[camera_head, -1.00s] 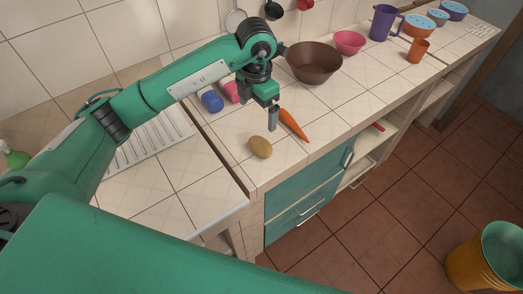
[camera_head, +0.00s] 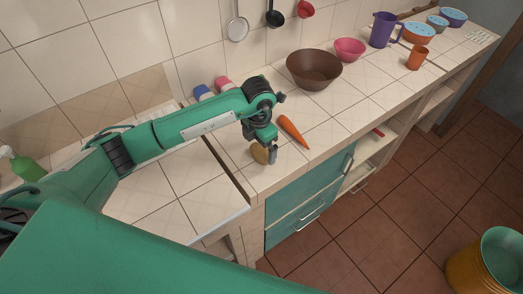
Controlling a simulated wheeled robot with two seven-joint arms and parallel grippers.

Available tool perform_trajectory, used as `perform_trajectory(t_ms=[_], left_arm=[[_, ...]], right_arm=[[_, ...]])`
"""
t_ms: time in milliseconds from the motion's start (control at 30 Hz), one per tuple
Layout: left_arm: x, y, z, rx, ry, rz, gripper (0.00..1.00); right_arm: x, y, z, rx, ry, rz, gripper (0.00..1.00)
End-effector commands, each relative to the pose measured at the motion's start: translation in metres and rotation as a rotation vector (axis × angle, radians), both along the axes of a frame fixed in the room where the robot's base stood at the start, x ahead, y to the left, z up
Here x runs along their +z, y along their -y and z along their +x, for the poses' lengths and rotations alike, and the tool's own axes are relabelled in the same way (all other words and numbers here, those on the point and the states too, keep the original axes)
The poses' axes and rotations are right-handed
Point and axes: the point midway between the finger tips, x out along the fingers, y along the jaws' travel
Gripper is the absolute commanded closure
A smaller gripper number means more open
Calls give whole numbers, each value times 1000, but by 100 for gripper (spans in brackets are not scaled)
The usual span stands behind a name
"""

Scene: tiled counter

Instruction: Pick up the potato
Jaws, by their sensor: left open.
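The potato (camera_head: 259,154) is a brown oval lying on the tiled counter near its front left corner. My left gripper (camera_head: 271,158) points down right at the potato, with its fingers at the potato's right side and partly in front of it. The gripper is open. I cannot tell whether a finger touches the potato, and the far finger is hidden. My right gripper is not in view.
An orange carrot (camera_head: 293,131) lies just right of the gripper. A brown bowl (camera_head: 314,72) and a pink bowl (camera_head: 350,48) stand farther back. Blue (camera_head: 201,92) and pink (camera_head: 222,82) items sit behind my arm. The counter's front edge is close.

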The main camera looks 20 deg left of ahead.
Motion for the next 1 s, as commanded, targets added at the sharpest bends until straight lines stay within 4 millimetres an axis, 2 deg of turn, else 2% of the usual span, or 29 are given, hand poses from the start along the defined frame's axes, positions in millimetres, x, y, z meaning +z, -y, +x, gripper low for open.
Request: perform_trajectory(t_ms=[33,233,500,567,733,767,1000], left_arm=[[-3,1,0,1,-6,-1,0],[-29,0,1,0,-1,0,0],[-34,0,1,-1,-1,-1,0],[-34,0,1,0,-1,-1,10],[-34,0,1,0,0,0,43],[-34,0,1,0,0,0,46],[-33,0,2,0,1,-1,46]], right_arm=[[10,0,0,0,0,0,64],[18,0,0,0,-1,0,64],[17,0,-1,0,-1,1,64],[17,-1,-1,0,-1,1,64],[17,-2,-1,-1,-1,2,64],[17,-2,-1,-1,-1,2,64],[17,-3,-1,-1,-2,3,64]])
